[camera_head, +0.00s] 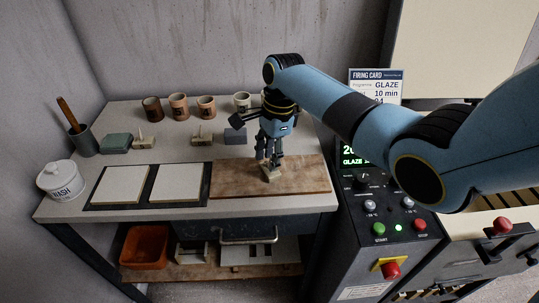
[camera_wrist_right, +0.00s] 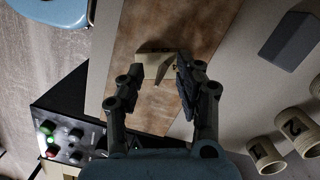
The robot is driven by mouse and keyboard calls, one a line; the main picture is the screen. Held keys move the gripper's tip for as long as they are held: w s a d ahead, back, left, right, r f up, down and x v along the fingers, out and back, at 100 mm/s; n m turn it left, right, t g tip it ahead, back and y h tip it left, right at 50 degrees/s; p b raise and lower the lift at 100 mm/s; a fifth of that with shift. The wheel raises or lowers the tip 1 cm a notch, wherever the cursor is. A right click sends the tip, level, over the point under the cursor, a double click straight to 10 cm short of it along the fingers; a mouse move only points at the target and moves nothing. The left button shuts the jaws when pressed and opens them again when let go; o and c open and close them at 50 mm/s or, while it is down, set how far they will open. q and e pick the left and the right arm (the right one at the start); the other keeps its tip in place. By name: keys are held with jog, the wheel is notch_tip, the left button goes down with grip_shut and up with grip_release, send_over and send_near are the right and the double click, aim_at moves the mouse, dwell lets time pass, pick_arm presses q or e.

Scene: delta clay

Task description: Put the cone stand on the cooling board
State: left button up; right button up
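A cream cone stand (camera_head: 271,174) is at the brown cooling board (camera_head: 232,181), near the middle of its length. The cone stand also shows in the right wrist view (camera_wrist_right: 154,62), with its flat base and raised fin, over the brown board (camera_wrist_right: 137,32). My right gripper (camera_head: 269,161) points down right above the stand. In the wrist view its two fingers (camera_wrist_right: 160,84) are apart, one on each side of the stand, and I see a gap between them. Contact between stand and board is partly hidden. My left gripper is not in view.
Two similar cream stands (camera_head: 144,143) (camera_head: 203,139) stand further back, beside a green block (camera_head: 116,143) and a grey block (camera_head: 235,137). Cups (camera_head: 178,105) line the back. Two white tiles (camera_head: 122,184) lie left of the board. A control panel (camera_head: 388,215) stands to the right.

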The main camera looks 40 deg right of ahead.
notch_tip(320, 180, up, 12)
jog(key=d, duration=0.1)
jog(key=shift+d+p, duration=0.3)
jog(key=shift+d, duration=0.1)
jog(key=shift+s+r, duration=0.1)
dwell(0.4)
